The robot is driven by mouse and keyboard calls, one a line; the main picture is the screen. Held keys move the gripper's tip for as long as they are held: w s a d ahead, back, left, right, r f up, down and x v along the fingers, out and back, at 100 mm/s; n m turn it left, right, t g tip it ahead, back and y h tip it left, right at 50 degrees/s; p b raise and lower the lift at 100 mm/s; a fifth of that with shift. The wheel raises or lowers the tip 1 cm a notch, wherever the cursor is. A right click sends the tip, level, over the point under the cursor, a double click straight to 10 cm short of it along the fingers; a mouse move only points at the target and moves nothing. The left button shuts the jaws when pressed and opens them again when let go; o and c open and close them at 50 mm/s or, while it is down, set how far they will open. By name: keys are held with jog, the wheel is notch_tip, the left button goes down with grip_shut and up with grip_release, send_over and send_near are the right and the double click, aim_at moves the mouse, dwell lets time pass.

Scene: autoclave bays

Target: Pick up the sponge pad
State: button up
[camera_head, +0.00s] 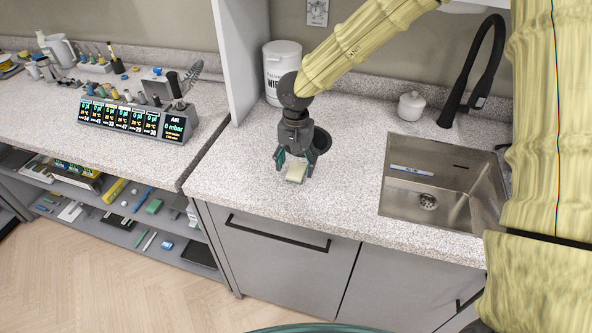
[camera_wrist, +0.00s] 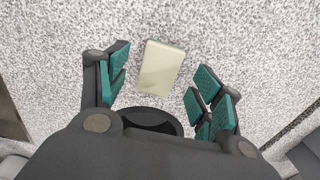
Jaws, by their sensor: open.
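The sponge pad (camera_head: 297,172) is a pale cream block lying flat on the speckled counter, left of the sink. My gripper (camera_head: 294,168) is above it, pointing down, with its fingers apart. In the wrist view the sponge pad (camera_wrist: 161,69) shows between and a little beyond the teal-padded fingers of my gripper (camera_wrist: 163,88). Clear counter shows on both sides of the pad, so neither finger appears to touch it. A thin darker edge shows along the pad's far end.
A white wipes tub (camera_head: 281,75) stands behind. The sink (camera_head: 440,182) with black faucet (camera_head: 472,75) is right. The counter's front edge is close.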

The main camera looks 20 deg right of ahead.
jog(key=shift+f, duration=1.05)
jog(key=c, duration=0.9)
jog(key=shift+o, duration=0.2)
jog(key=shift+r, duration=0.85)
jog(key=shift+d+r+b, duration=0.1)
jog(key=shift+r+b, duration=0.4)
jog(key=shift+r, duration=0.35)
jog(key=s+b, duration=0.1)
jog(key=s, duration=0.4)
jog(key=s+r+b, duration=0.1)
jog(key=s, duration=0.4)
jog(key=s+b, duration=0.1)
jog(key=s, duration=0.5)
jog(key=shift+r, duration=0.25)
